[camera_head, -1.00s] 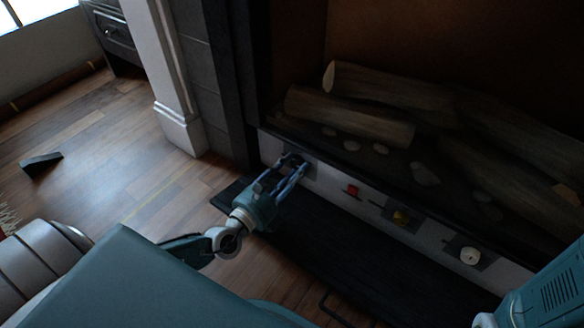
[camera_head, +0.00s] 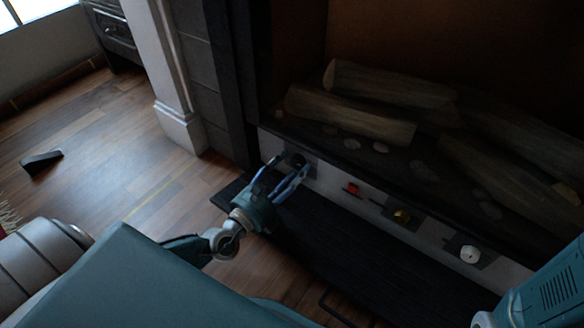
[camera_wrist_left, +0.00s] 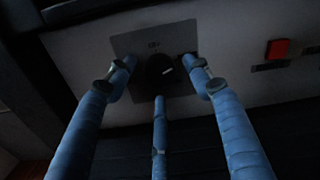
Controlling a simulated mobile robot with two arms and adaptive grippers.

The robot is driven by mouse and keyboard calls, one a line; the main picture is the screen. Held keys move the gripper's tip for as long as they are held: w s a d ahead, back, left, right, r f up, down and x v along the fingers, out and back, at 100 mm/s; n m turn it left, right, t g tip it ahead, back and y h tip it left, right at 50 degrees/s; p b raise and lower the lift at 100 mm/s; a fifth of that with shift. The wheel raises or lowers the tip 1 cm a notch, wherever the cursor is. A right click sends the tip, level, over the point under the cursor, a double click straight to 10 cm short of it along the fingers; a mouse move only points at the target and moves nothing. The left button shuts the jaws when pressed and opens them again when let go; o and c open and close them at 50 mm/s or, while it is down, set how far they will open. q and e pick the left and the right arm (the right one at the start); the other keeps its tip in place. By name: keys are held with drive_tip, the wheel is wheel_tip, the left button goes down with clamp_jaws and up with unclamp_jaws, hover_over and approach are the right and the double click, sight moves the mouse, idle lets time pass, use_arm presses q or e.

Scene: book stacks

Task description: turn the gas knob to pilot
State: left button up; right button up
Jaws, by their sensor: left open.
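A black round knob (camera_head: 293,161) with a pale mark sits on a grey plate at the left end of the white control strip. Small markings on the plate are not readable. My left gripper (camera_head: 287,170) is open in front of this knob. In the left wrist view its blue fingers (camera_wrist_left: 159,75) are spread to the left, right and below the knob, with visible gaps. My right gripper is out of view; only part of my right arm shows at the lower right.
A red switch (camera_head: 353,188), a brass-yellow knob (camera_head: 401,216) and a white knob (camera_head: 470,254) sit further right on the strip. Logs (camera_head: 350,117) lie in the fireplace above. A dark hearth slab (camera_head: 330,245) lies below.

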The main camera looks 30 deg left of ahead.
use_arm(q)
drive_tip(key=s, duration=0.3)
drive_tip(key=s+a, duration=0.1)
drive_tip(key=s, duration=0.7)
drive_tip(key=shift+a, duration=0.3)
drive_tip(key=shift+s+f, duration=0.1)
